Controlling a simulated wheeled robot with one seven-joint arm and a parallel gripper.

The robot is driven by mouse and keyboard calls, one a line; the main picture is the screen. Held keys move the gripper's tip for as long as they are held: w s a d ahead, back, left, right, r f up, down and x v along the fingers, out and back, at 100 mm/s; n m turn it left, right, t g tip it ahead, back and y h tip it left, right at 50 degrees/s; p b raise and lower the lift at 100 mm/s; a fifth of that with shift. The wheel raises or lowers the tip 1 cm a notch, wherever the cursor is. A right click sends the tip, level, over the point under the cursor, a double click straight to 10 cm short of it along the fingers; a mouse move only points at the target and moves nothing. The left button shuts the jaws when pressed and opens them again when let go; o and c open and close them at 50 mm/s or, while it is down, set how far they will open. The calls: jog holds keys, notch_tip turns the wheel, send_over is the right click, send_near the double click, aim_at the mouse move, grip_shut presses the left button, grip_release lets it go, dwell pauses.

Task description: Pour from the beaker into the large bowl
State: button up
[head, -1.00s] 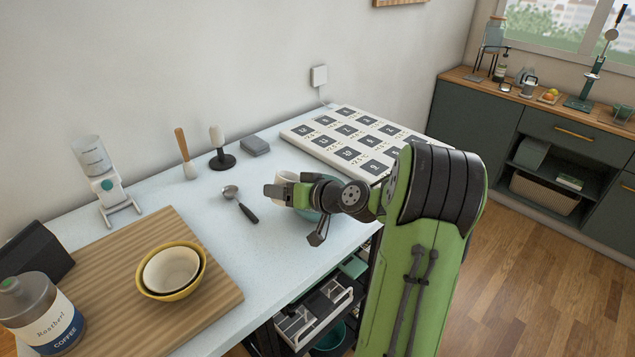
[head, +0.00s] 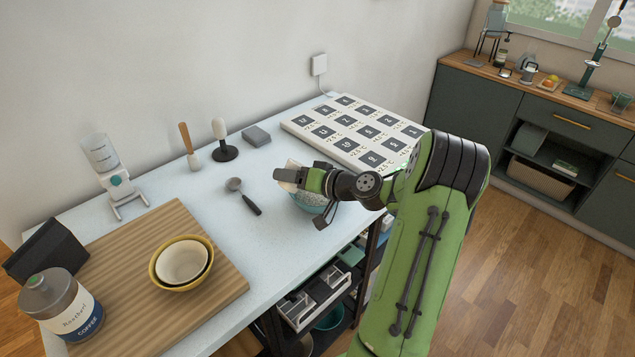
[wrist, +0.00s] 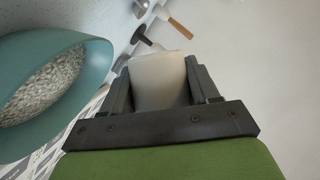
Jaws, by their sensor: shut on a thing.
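My gripper (head: 287,177) is shut on the cream beaker (wrist: 158,82), with one finger on each side of it. In the head view the beaker (head: 291,165) is mostly hidden by my gripper and looks tilted, just above the large teal bowl (head: 308,204). In the wrist view the large bowl (wrist: 98,62) is at the left, beside and below the beaker, and holds pale grainy stuff (wrist: 45,88). The inside of the beaker is not visible. I cannot see any stream falling.
A spoon (head: 243,196) lies left of the bowl. A white numbered board (head: 355,135) lies behind it. A wooden board (head: 130,275) carries a yellow bowl (head: 182,288) with a cream one inside. A scale-like dispenser (head: 115,185) stands at far left.

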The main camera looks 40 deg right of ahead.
jog(key=shift+r+p, duration=0.2)
jog(key=shift+p, duration=0.3)
jog(key=shift+f+m+y+p, duration=0.4)
jog(key=shift+m+y+p, duration=0.15)
jog(key=shift+m, duration=0.25)
jog(key=shift+d+r+m+t+y+p, duration=0.1)
jog(key=shift+r+m+t+y+p, duration=0.25)
jog(key=shift+m+p, duration=0.55)
dwell(0.5)
jog(key=shift+d+f+m+t+p, duration=0.1)
jog(key=shift+f+m+t+p, duration=0.15)
jog(key=shift+f+m+p, duration=0.25)
dwell(0.9)
jog(key=shift+d+r+m+t+y+p, duration=0.2)
jog(key=shift+d+m+y, duration=0.05)
jog(key=shift+d+m, duration=0.2)
jog(key=shift+d+r+m+t+y+p, duration=0.25)
jog(key=shift+d+m, duration=0.1)
jog(key=shift+d, duration=0.1)
dwell(0.5)
jog(key=shift+d+r+m+t+p, duration=0.2)
jog(key=shift+r+m+t+p, duration=0.05)
jog(key=shift+m, duration=0.45)
jog(key=shift+d+r+m+t+p, duration=0.2)
jog(key=shift+m, duration=0.5)
dwell(1.1)
